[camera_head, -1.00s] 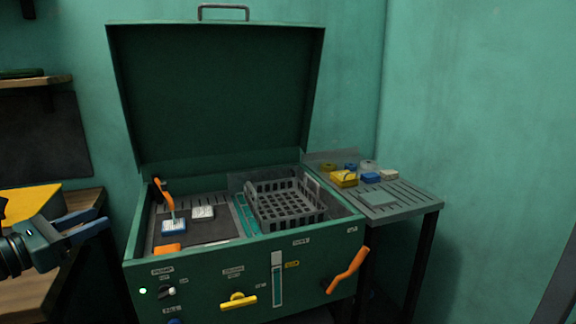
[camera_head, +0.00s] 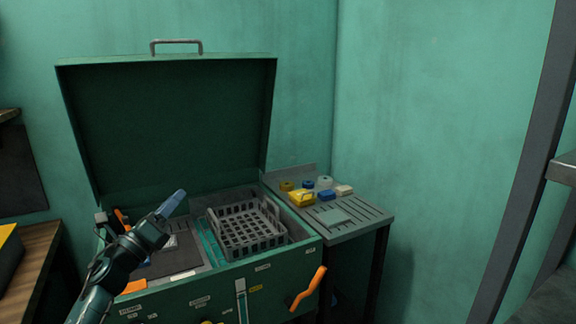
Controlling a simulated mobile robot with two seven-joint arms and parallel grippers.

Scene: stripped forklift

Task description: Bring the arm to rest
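My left gripper (camera_head: 172,204) is in front of the left part of the open green cabinet (camera_head: 215,287), seen edge-on with its blue fingers pointing up and to the right. I cannot tell whether the fingers are apart. Nothing shows held in them. My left arm (camera_head: 112,262) comes up from the lower left and covers part of the cabinet's left bay. My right gripper is not in view.
The raised lid (camera_head: 175,125) stands behind. A grey basket (camera_head: 247,229) sits in the cabinet's right bay. An orange crank handle (camera_head: 308,289) sticks out in front. A slatted side table (camera_head: 360,216) holds yellow, blue and white items. A dark post (camera_head: 522,165) stands at right.

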